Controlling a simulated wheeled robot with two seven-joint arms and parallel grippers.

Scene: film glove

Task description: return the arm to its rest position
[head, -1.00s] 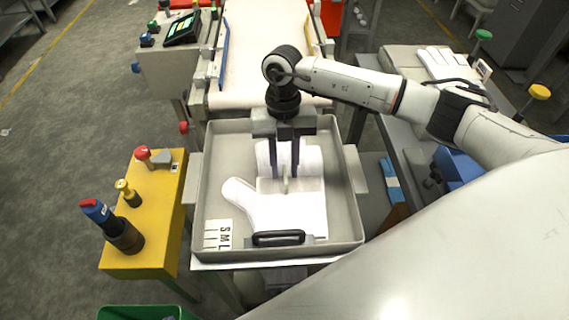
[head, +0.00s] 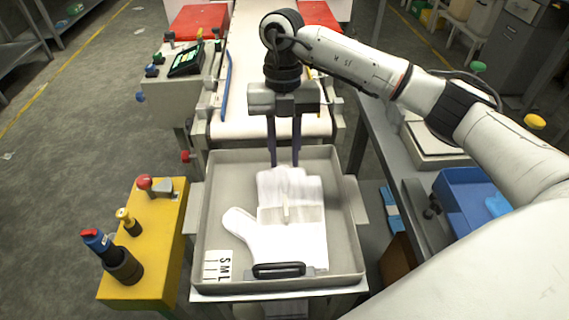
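My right arm (head: 345,62) reaches in from the right over the tray. My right gripper (head: 284,164) points down, with its two dark fingers apart and nothing between them. Its fingertips show just above the finger end of the white film glove (head: 290,240) in the picture, clear of it as far as I can tell. The glove lies flat in a grey tray (head: 354,235), its thumb to the left. A small pale piece lies on the glove's middle. My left gripper is not in view.
An S-M-L size card (head: 218,266) and a black handle (head: 278,270) are at the tray's front. A yellow stand (head: 150,255) with knobs is at left. A conveyor (head: 230,128) runs behind the tray. A blue bin (head: 465,200) is at right.

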